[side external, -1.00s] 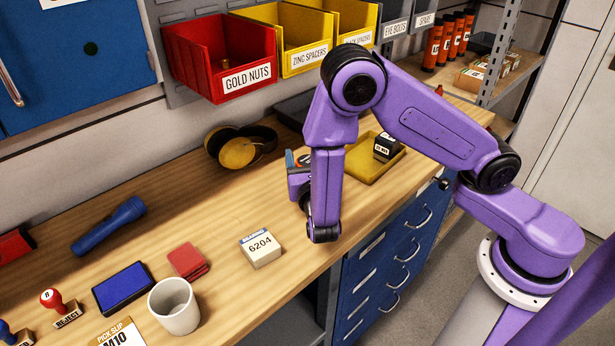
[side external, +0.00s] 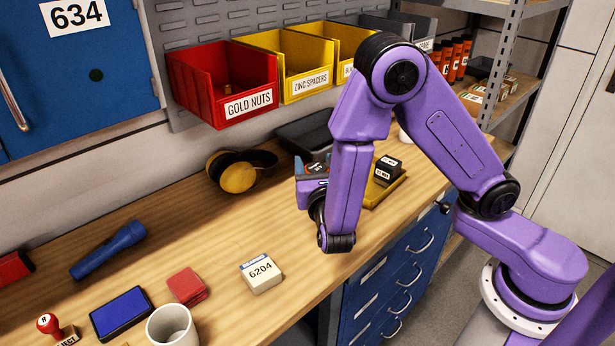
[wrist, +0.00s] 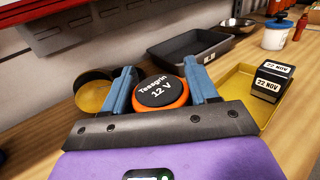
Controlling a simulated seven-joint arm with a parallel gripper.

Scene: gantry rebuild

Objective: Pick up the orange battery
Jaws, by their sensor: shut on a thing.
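The orange battery shows in the wrist view (wrist: 160,90) as a round pack with a black top marked "Teaagrin 12 V" and an orange rim. My gripper (wrist: 162,88) has its two blue fingers on either side of it and is shut on it. In the side external view, my gripper (side external: 313,168) is above the wooden workbench near the back, partly hidden by my forearm. The battery there is mostly hidden by the fingers and arm.
A yellow tray (wrist: 232,88) with a black date stamp (wrist: 272,80) lies right of my gripper. A dark tray (wrist: 190,50) is behind. Yellow-and-black ear defenders (side external: 238,174) lie to the left.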

